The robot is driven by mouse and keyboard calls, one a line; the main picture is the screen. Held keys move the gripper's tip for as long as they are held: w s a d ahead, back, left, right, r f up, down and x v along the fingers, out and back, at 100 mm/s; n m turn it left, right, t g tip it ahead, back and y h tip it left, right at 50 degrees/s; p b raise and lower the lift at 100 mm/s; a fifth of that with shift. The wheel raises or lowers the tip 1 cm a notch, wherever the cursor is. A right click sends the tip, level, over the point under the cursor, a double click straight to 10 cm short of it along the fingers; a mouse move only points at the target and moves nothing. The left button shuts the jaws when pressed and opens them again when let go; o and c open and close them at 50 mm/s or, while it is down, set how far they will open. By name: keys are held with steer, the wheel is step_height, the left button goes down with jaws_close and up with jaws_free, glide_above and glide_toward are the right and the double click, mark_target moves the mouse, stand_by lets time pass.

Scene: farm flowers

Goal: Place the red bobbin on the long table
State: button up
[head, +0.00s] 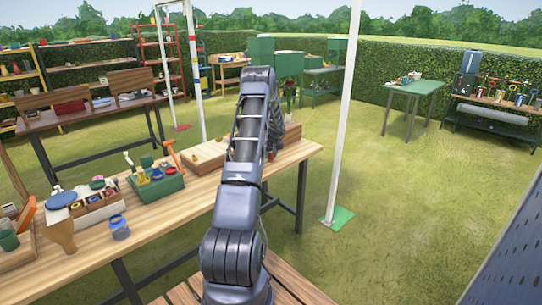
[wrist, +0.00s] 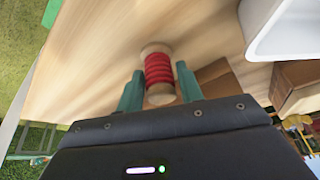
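The red bobbin (wrist: 159,72), red thread between pale wooden ends, is in the middle of the wrist view. My gripper (wrist: 160,70) has one green finger on each side of it, with little or no gap. I cannot tell whether the fingers press on it, or whether it touches the pale wooden surface (wrist: 95,55) behind it. In the head view my arm hides the gripper and bobbin. A long wooden table (head: 180,207) runs beneath and left of my arm; another long wooden table (head: 95,118) stands farther back left. I cannot tell which one the task names.
In the wrist view a white container (wrist: 285,28) and a brown box (wrist: 298,85) are to the right. A green caddy (head: 157,186), a wooden tray (head: 205,155) and a blue jar (head: 119,228) stand on the near table. A white post (head: 345,115) stands right of it.

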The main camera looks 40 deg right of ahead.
steer(key=shift+o, duration=0.9)
